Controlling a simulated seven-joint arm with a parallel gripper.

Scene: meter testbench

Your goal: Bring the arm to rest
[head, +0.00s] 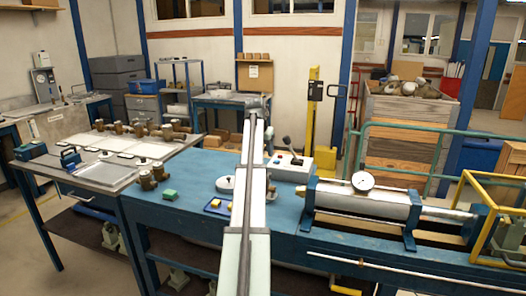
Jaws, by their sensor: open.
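My arm reaches from the bottom centre of the head view up and away over the blue bench (190,198), as a long pale link with a dark stripe. It ends in a small grey part above the bench's far side. I cannot make out any gripper fingers there. The arm hides a strip of the bench behind it. Nothing visible hangs from it.
A clamped cylinder with a round gauge (363,181) stands on the bench at right. A white box with a black lever (290,165) and a small blue tray (217,207) lie close to the arm. Brass meters (150,178) stand left. A yellow rail (485,225) bounds the right.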

